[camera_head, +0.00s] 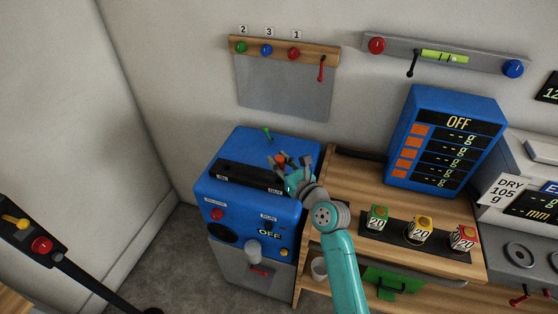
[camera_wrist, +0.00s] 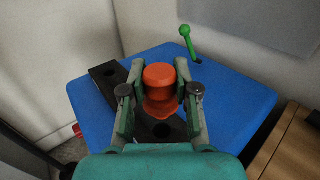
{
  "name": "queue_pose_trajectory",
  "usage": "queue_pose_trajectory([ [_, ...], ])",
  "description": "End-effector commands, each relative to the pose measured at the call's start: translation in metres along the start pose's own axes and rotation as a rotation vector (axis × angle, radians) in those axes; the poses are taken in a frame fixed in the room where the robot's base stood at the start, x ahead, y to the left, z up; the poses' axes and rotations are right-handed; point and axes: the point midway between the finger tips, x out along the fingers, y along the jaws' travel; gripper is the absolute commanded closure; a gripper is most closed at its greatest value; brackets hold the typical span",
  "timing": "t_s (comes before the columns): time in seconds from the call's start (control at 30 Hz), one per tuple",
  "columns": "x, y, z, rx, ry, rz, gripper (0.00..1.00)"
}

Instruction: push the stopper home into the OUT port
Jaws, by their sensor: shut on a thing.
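My gripper (camera_head: 281,163) is above the right end of a black port block (camera_head: 240,174) on top of a blue machine. It is shut on an orange-red stopper, which shows between the fingers in the wrist view (camera_wrist: 159,77). The stopper looks upright, with a rounded top and a narrower lower part. In the wrist view the black block (camera_wrist: 104,77) runs under the gripper. A dark hole, the OUT port (camera_wrist: 162,130), shows just below the stopper in that picture. I cannot tell whether the stopper's tip touches the port.
The blue machine (camera_head: 222,190) reads OFF. A green lever (camera_head: 267,134) stands on its top behind the block. To the right, a wooden bench carries a blue scale display (camera_head: 445,140) and three coloured weights on a dark strip. A wall rack (camera_head: 285,52) hangs behind.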

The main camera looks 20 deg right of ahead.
Motion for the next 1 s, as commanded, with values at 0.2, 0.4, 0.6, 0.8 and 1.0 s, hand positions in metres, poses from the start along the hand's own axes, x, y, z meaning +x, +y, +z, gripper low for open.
queue_pose_trajectory([
  [0.2, 0.000, 0.000, -0.004, 0.001, 0.000, 0.001, 0.99],
  [0.4, 0.000, 0.000, -0.015, 0.001, 0.000, 0.001, 0.99],
  [0.6, 0.000, 0.000, -0.024, 0.000, -0.001, 0.000, 0.99],
  [0.8, 0.000, 0.000, -0.022, 0.000, -0.001, 0.000, 0.99],
  [1.0, 0.000, 0.000, -0.023, 0.000, 0.000, 0.000, 0.99],
])
